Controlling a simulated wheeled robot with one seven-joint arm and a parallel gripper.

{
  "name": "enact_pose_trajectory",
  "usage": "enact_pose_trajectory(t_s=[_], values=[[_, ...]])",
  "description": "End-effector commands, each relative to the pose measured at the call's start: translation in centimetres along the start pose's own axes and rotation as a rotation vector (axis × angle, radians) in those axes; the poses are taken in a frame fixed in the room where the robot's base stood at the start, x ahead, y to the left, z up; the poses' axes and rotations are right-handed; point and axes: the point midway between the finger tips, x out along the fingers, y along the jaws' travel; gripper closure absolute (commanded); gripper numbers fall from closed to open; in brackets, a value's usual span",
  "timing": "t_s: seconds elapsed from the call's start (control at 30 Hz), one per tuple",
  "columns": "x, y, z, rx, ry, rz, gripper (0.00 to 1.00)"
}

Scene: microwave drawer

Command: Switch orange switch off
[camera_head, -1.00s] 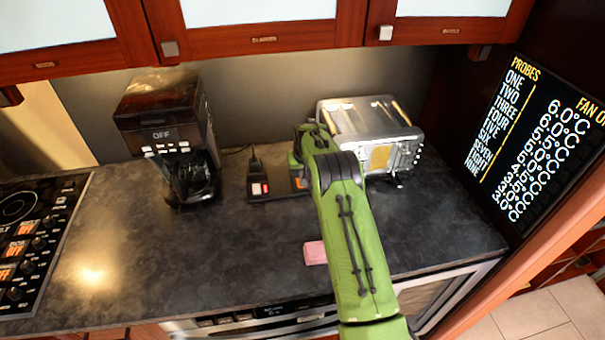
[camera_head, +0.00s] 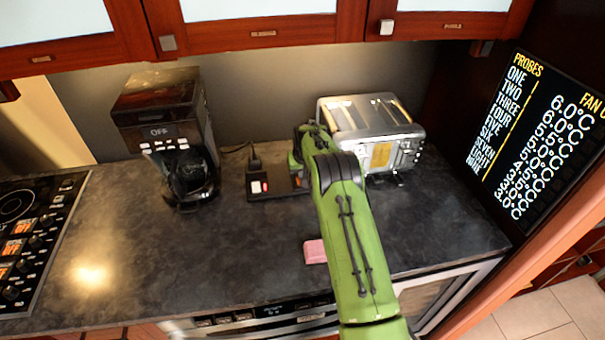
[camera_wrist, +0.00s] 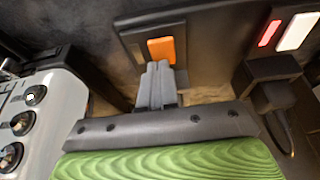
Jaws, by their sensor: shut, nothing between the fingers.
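The orange switch (camera_wrist: 162,50) is a rocker on a dark plate (camera_wrist: 133,41) in the wrist view. In the head view my arm hides most of it. My gripper (camera_wrist: 155,74) is shut and empty, with its grey fingertips right beside the near edge of the orange switch. I cannot tell whether they touch it. In the head view my green arm reaches over the counter and covers the fingers.
A red switch (camera_wrist: 270,33) and a white switch (camera_wrist: 297,31) sit on the dark strip with a black plug (camera_wrist: 272,92). A silver toaster (camera_head: 372,130) stands right, a coffee machine (camera_head: 165,130) left. A pink block (camera_head: 315,251) lies on the counter (camera_head: 190,265).

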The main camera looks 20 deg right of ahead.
Motion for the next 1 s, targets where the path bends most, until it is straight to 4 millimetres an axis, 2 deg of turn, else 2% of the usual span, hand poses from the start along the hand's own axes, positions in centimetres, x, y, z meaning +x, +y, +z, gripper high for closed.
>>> enact_pose_trajectory(t_s=[0.03,0.2,0.6,0.73,0.83,1.0], values=[[0.7,0.0,1.2,0.000,-0.030,0.000,1.00],[0.5,0.0,2.1,0.000,-0.034,0.000,1.00],[0.0,0.0,2.1,0.000,-0.033,0.000,1.00],[-2.2,-0.2,1.4,-0.001,-0.025,0.000,1.00],[-4.9,-0.4,0.6,-0.002,-0.016,0.000,1.00],[-8.9,-0.4,0.6,-0.001,-0.011,0.000,1.00]])
